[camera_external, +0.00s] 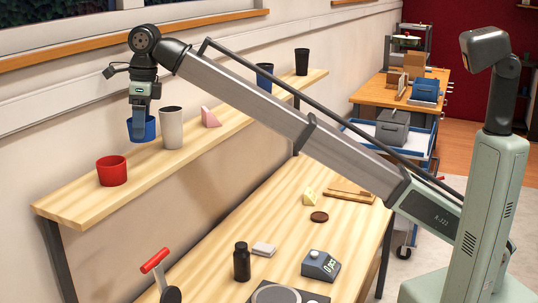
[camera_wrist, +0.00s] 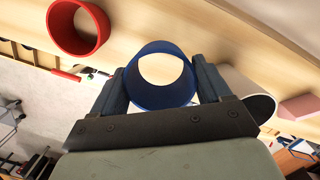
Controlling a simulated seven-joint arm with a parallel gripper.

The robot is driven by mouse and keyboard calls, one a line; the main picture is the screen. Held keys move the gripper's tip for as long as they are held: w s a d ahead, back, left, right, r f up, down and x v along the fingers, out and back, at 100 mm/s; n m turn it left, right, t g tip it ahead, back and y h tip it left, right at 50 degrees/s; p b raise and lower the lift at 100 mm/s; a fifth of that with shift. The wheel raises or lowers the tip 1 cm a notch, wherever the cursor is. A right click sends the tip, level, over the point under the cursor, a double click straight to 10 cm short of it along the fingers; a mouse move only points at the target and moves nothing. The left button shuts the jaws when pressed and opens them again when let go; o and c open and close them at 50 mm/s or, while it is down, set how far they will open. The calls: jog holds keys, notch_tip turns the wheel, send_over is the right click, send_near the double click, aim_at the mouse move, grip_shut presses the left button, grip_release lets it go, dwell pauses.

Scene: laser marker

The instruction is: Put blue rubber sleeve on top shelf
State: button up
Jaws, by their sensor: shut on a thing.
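The blue rubber sleeve (camera_external: 148,132) is an open ring held upright at the left end of my arm. In the wrist view the sleeve (camera_wrist: 162,99) sits between both fingers, and I look through its hole onto pale wood. My gripper (camera_external: 141,122) is shut on its sides; the fingers also show in the wrist view (camera_wrist: 160,74). The top shelf (camera_external: 75,203) is a long pale wooden plank along the wall. The sleeve is over the shelf, between a red ring and a grey-white cylinder. I cannot tell whether its base touches the plank.
On the shelf, the red ring (camera_external: 112,171) is left of the sleeve and the grey-white cylinder (camera_external: 172,130) close on its right. A pink wedge (camera_external: 210,117), a dark blue cup (camera_external: 265,75) and a black cup (camera_external: 301,62) stand farther along. The workbench (camera_external: 215,238) below holds several items.

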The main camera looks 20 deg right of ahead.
jog(key=shift+f, duration=3.05)
jog(key=shift+f, duration=0.1)
jog(key=o, duration=1)
jog(key=shift+s+d+r, duration=0.1)
jog(key=shift+d+r, duration=0.05)
jog(key=shift+r, duration=1.15)
jog(key=shift+d+r, duration=0.2)
jog(key=shift+r, duration=1.05)
jog(key=shift+s+d+r, duration=0.1)
jog(key=shift+d+r, duration=0.05)
jog(key=shift+r, duration=1.15)
